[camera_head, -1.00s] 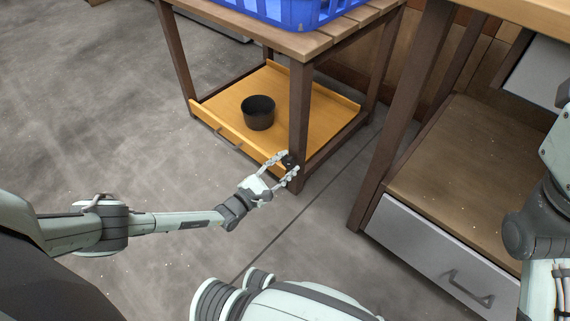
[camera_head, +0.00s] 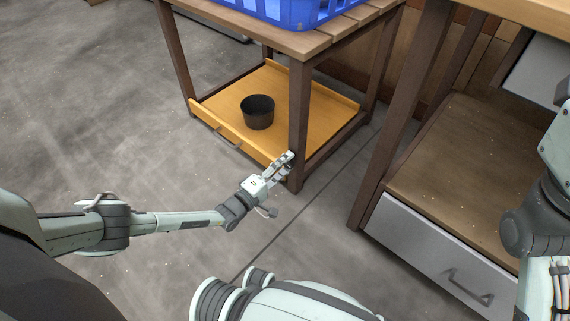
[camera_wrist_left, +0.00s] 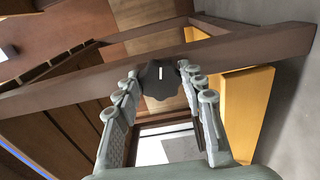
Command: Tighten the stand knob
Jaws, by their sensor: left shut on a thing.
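The stand knob (camera_wrist_left: 157,82) is a dark, lobed knob with a short white mark, on the front leg of the wooden stand (camera_head: 299,110). In the left wrist view it sits between the fingertips, in front of the brown leg. My left gripper (camera_head: 286,160) is at the lower part of that leg, its fingers shut on the knob; they also show in the left wrist view (camera_wrist_left: 160,80). In the head view the fingers hide the knob. My right gripper is out of view.
A black pot (camera_head: 258,112) stands on the stand's yellow lower shelf (camera_head: 230,102). A blue crate (camera_head: 290,10) is on top. A wooden bench with a grey drawer (camera_head: 440,255) stands at the right. The floor (camera_head: 110,130) at left is clear.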

